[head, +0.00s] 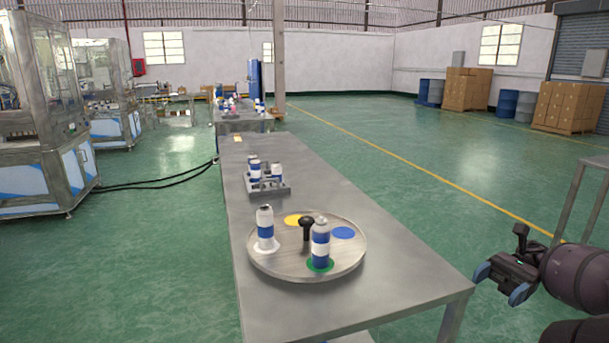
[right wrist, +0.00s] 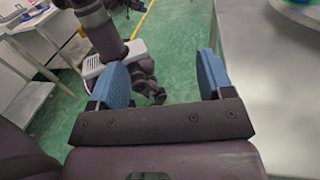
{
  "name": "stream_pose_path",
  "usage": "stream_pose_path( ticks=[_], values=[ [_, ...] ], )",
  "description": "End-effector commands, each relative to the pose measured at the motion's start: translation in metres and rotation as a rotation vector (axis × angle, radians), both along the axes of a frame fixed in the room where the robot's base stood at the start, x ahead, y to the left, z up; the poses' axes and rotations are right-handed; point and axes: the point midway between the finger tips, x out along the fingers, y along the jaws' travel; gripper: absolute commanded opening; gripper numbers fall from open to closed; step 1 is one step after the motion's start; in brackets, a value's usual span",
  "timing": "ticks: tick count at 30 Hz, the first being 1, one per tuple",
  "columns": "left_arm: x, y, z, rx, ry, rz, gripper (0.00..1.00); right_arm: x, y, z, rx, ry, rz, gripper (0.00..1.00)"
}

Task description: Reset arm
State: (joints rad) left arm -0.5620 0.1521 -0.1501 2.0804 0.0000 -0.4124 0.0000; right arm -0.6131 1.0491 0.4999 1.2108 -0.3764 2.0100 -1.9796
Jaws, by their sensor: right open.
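My right gripper (head: 501,284) is in the head view at the lower right, beyond the table's right edge and clear of it. Its two blue fingers stand apart with nothing between them, as the right wrist view also shows (right wrist: 164,80). My left gripper does not show in the head view. A round tray (head: 283,268) on the table (head: 396,263) holds two blue-and-white cans. One can (head: 265,228) stands on a white spot at the left, the other (head: 320,243) on a green spot at the front. A black knob (head: 307,229) stands between them.
A grey rack (head: 270,188) with several cans stands farther back on the table. The yellow (head: 294,220) and blue (head: 343,233) tray spots are bare. A metal frame (head: 572,200) stands near my right arm. Machines (head: 45,110) stand at the left. Green floor lies open at the right.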

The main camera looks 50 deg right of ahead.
Motion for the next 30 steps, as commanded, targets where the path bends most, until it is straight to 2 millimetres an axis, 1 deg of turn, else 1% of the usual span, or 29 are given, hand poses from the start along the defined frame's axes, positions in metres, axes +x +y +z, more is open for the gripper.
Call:
stream_pose_path(
  ticks=[1, 3, 8, 12, 14, 18, 23, 29, 30],
  values=[
    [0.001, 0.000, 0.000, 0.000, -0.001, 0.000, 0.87, 0.000, 0.000, 0.000, 0.000, 0.000, 0.000, 0.74],
    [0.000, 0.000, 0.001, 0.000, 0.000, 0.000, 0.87, 0.006, 0.010, -0.015, 0.038, 0.057, -0.061, 0.74],
    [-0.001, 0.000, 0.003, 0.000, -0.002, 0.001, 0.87, 0.022, 0.031, -0.045, 0.134, 0.195, -0.199, 0.74],
    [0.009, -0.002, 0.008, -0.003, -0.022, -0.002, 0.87, 0.039, 0.054, -0.075, 0.262, 0.344, -0.336, 0.74],
    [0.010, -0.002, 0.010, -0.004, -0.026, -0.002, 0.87, 0.047, 0.065, -0.088, 0.334, 0.417, -0.399, 0.74],
    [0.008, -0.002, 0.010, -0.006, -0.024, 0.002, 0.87, 0.066, 0.093, -0.119, 0.529, 0.598, -0.540, 0.74],
    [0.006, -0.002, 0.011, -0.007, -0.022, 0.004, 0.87, 0.086, 0.126, -0.151, 0.787, 0.809, -0.680, 0.74],
    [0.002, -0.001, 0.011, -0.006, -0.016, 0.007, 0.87, 0.107, 0.174, -0.187, 1.157, 1.074, -0.814, 0.74],
    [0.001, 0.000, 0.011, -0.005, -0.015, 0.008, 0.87, 0.110, 0.184, -0.193, 1.236, 1.127, -0.835, 0.74]
  ],
)
